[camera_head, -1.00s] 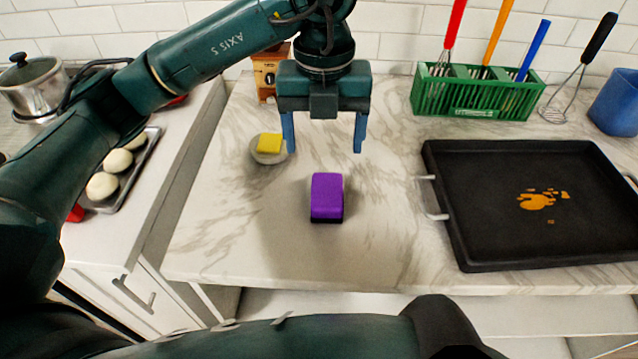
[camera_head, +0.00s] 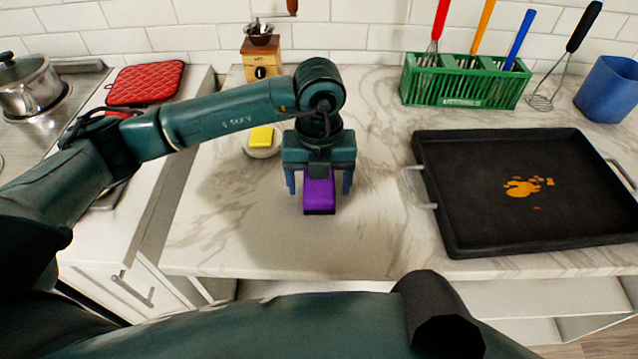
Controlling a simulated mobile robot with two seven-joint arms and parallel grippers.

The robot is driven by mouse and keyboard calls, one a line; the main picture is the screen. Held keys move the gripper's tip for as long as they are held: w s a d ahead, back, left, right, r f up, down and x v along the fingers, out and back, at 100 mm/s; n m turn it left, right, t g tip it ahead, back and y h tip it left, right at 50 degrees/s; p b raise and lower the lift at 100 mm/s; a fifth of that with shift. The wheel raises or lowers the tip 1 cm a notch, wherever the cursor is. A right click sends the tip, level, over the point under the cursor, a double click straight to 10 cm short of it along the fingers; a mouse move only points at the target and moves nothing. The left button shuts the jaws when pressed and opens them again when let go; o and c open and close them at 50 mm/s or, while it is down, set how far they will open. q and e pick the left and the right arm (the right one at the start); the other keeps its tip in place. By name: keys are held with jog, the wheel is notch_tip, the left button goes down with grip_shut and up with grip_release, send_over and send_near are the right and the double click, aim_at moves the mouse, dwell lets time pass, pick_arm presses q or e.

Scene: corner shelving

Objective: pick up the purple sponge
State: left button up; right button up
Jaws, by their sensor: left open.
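The purple sponge (camera_head: 319,196) lies on the marble counter, a purple block with a dark bottom edge at the front. My left gripper (camera_head: 319,188) is open and pointing down over it. One blue finger shows to the left of the sponge and one to the right, with gaps between. The gripper's body hides the far end of the sponge. I cannot tell how high the fingertips are above the counter. My right gripper is not in view.
A yellow sponge (camera_head: 261,137) sits on a small round dish behind left. A black tray (camera_head: 480,215) with orange stains lies to the right. Behind are a green rack (camera_head: 465,85) with utensils, a blue container (camera_head: 608,90) and a wooden grinder (camera_head: 262,60). The counter's front is clear.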

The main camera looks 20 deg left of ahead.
aim_at(319, 182)
pick_arm(q)
jog(key=shift+f, duration=0.3)
jog(key=shift+c, duration=0.4)
jog(key=c, duration=0.9)
jog(key=shift+r, duration=0.1)
jog(key=shift+c, duration=0.2)
notch_tip(319, 182, up, 10)
jog(key=shift+f+b, duration=0.1)
jog(key=shift+b, duration=0.55)
